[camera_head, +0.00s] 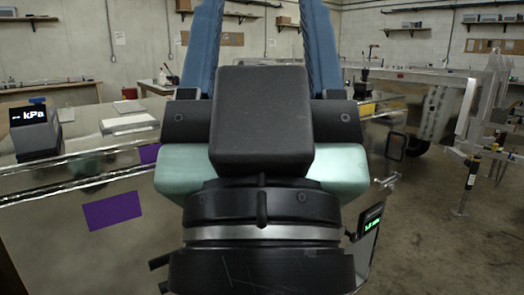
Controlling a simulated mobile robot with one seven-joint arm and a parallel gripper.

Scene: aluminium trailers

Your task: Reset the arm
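My gripper (262,30) is seen from behind, close up in the middle of the head view. Its black body and a pale green housing sit over a black wrist joint with a silver ring. Two blue fingers rise to the top edge, leaning slightly inward. A wide empty gap lies between them, with the room showing through. The fingertips are cut off by the top edge. The gripper looks open and nothing is seen held. My arm hides much of the middle and lower view.
A shiny metal surface (55,172) with a purple patch (113,210) on its side stands at left. It bears a kPa display (36,127) and a pale flat block (128,124). An aluminium frame (455,112) stands at right. Concrete floor (440,255) is open at lower right.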

